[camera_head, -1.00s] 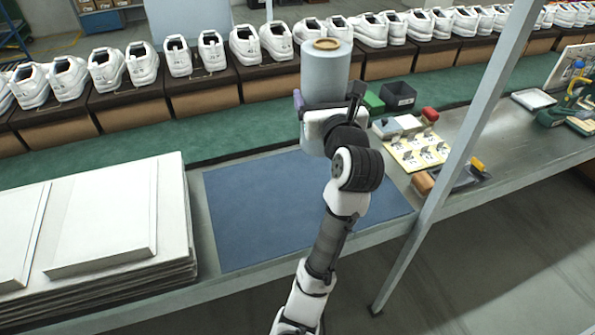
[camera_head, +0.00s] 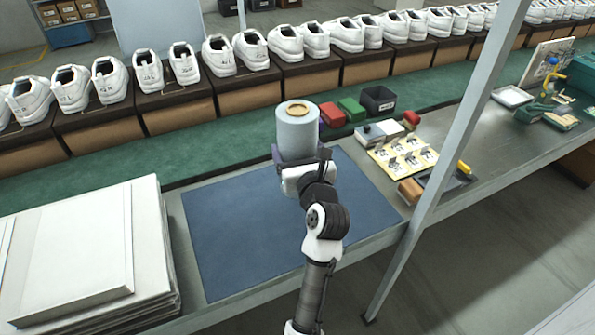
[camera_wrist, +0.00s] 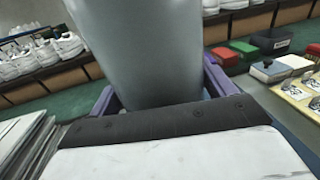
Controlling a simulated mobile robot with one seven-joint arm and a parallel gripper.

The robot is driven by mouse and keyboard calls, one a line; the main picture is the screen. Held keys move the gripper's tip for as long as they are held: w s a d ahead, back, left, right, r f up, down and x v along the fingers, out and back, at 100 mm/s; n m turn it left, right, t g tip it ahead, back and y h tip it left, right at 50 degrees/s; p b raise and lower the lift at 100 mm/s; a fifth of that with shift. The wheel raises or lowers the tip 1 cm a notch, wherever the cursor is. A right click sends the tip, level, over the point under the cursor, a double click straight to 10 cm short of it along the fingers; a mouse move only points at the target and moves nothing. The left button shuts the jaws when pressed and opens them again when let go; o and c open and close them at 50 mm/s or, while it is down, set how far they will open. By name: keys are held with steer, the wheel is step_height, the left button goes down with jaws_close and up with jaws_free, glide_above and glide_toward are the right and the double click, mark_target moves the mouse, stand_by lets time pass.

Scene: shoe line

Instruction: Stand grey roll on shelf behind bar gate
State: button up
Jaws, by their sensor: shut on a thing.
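The grey roll (camera_head: 297,132) is an upright cylinder with a tan core at its top. My gripper (camera_head: 300,157) is shut on its lower part and holds it over the far part of the blue mat (camera_head: 240,235), near the green belt. In the wrist view the roll (camera_wrist: 140,45) fills the upper middle, between my purple fingers; its top is cut off there. Its lower end is hidden by my gripper in the head view. I cannot make out a shelf with a bar gate in either view.
White boards (camera_head: 85,250) are stacked on the left. Red, green and black bins (camera_head: 378,100), a yellow card with small parts (camera_head: 402,157) and a slanted grey post (camera_head: 455,150) are on the right. Boxes with white shoes (camera_head: 235,55) line the back.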

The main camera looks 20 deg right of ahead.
steer(key=shift+f, duration=3.2)
steer(key=o, duration=1.3)
steer(key=shift+f, duration=0.2)
